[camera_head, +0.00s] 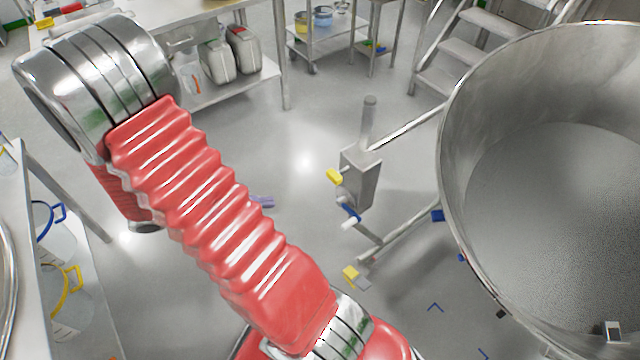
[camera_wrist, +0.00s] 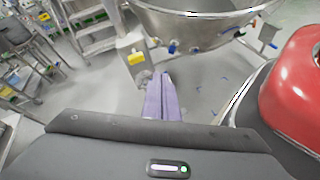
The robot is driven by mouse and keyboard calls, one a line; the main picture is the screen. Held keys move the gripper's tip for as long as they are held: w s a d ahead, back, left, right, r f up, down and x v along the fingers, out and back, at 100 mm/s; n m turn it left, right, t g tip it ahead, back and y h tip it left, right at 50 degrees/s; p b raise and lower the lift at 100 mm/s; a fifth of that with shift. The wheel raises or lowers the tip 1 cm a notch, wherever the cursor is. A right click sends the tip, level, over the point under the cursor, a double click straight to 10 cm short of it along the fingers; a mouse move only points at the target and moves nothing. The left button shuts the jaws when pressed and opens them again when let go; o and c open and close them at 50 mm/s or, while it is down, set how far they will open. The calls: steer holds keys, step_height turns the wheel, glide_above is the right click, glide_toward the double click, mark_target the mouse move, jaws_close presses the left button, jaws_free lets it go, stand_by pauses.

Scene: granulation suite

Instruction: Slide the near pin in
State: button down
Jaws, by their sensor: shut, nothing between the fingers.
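My gripper (camera_wrist: 161,78) is shut and empty, its lavender fingers together in the wrist view. In the head view my red arm hides most of it; a small lavender piece shows past the arm's edge. A grey metal box with an upright post (camera_head: 361,180) stands beside the large steel bowl. It carries a yellow-ended pin (camera_head: 335,177) and, below, a blue piece with a white tip (camera_head: 350,214). In the wrist view the yellow end (camera_wrist: 136,58) lies just beyond and left of my fingertips, seemingly apart from them. I cannot tell which pin is the near one, nor how deep either sits.
The large steel bowl (camera_head: 452,190) fills the right side, with a metal arm joining it to the box. Another yellow piece (camera_head: 350,272) is low by the frame. Steps (camera_head: 462,52) stand behind; a bench with canisters (camera_head: 217,62) is at the back left. Floor between is open.

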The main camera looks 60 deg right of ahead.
mark_target(331, 178)
steer(key=d+f+n+h, duration=0.5)
steer(key=d+f+n, duration=0.1)
steer(key=f, duration=0.4)
steer(key=shift+s+d+f+n+h, duration=0.2)
steer(key=shift+d+f+n+h, duration=0.15)
steer(key=shift+f+n+h, duration=0.05)
steer(key=shift+s+d, duration=0.1)
steer(key=shift+x, duration=6.85)
steer(key=shift+d, duration=0.1)
